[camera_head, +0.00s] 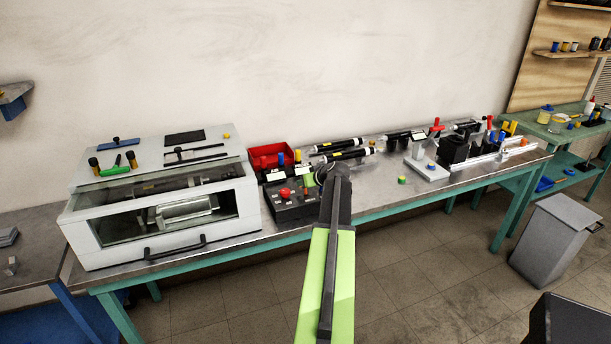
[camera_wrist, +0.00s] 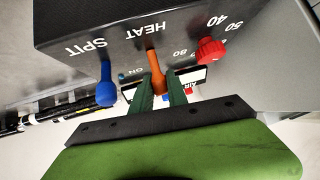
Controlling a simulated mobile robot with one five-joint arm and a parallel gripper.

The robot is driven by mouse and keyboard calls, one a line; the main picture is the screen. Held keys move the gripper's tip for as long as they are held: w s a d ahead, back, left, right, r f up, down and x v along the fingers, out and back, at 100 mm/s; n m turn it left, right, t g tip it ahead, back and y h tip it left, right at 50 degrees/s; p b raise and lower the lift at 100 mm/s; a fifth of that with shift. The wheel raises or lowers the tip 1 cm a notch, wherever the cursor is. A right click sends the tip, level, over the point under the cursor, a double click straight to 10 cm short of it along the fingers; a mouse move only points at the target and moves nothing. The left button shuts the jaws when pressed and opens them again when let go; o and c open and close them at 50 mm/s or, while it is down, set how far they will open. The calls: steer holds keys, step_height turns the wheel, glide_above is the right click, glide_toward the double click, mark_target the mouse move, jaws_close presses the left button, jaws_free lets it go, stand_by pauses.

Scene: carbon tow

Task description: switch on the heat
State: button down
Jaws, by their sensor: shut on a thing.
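The dark control box (camera_wrist: 120,25) fills the top of the wrist view, with the white words SPIT and HEAT and some numbers on it. An orange lever (camera_wrist: 155,68) sticks out by the word HEAT. My gripper (camera_wrist: 160,85) is shut on this lever, one dark green finger on each side. A blue lever (camera_wrist: 105,85) by SPIT stands free to the left. A red knob (camera_wrist: 211,50) sits to the right by the numbers. In the head view my arm partly covers the dark control box (camera_head: 291,212).
A white glass-fronted machine (camera_head: 150,240) stands left of the control box. A red bin (camera_head: 270,154) is behind it. Black tubes (camera_head: 343,155) and a rail fixture (camera_head: 485,160) lie to the right. A grey waste bin (camera_head: 550,240) stands on the floor.

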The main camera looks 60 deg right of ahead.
steer(key=shift+w+d+g+y+p, duration=0.15)
steer(key=shift+w+g+y+p, duration=0.3)
steer(key=shift+p, duration=0.25)
steer(key=shift+s+f, duration=0.1)
steer(key=c, duration=1.3)
jaws_free()
steer(key=p+v, duration=1.2)
steer(key=v, duration=0.5)
steer(key=shift+r, duration=0.25)
